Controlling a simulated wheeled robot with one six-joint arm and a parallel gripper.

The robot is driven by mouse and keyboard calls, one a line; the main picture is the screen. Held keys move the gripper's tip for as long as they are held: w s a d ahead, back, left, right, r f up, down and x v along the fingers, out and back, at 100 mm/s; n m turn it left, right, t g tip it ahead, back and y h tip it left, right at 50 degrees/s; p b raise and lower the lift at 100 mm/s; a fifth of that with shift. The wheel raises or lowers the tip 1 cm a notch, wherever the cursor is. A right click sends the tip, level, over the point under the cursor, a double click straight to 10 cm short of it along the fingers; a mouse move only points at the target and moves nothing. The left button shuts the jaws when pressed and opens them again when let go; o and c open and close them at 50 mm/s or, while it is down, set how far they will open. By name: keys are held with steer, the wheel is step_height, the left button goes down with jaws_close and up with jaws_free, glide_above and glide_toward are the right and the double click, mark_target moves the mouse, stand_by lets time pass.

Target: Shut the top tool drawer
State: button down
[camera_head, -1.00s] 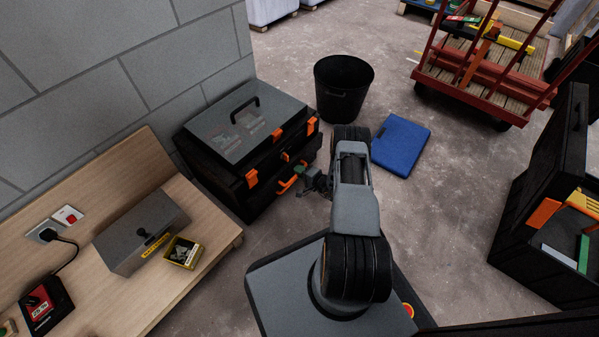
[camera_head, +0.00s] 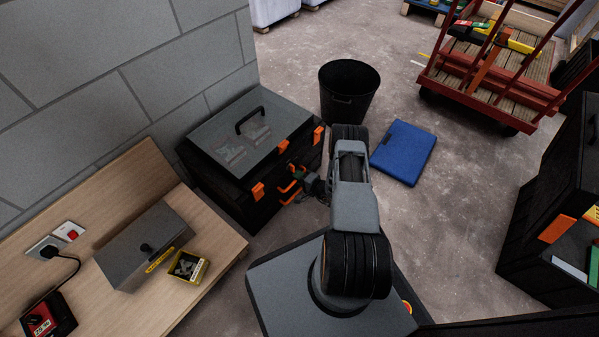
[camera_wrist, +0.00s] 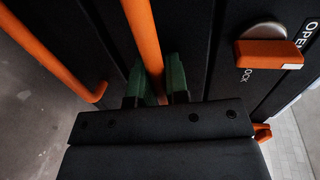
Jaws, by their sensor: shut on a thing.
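The black tool chest (camera_head: 222,185) with a grey lid stands against the block wall, left of my arm in the head view. Two orange drawer handles show low on its front, the upper one (camera_head: 287,186) beside my gripper (camera_head: 312,184). In the wrist view the green fingertips of my gripper (camera_wrist: 158,84) are shut on an orange handle bar (camera_wrist: 143,35), one on each side. A second orange handle (camera_wrist: 58,52) is at left, free. The dark drawer fronts look nearly flush; any small remaining gap is hard to judge.
An orange lock knob (camera_wrist: 268,53) is on the panel at right in the wrist view. A black bin (camera_head: 349,92) and a blue case (camera_head: 403,152) lie beyond my arm. A wooden bench (camera_head: 215,232) stands left.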

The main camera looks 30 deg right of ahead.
steer(key=c, duration=1.4)
jaws_free()
steer(key=shift+w+a, duration=0.15)
steer(key=shift+a, duration=0.05)
steer(key=shift+o, duration=1.3)
steer(key=shift+d, duration=0.1)
steer(key=shift+d, duration=0.1)
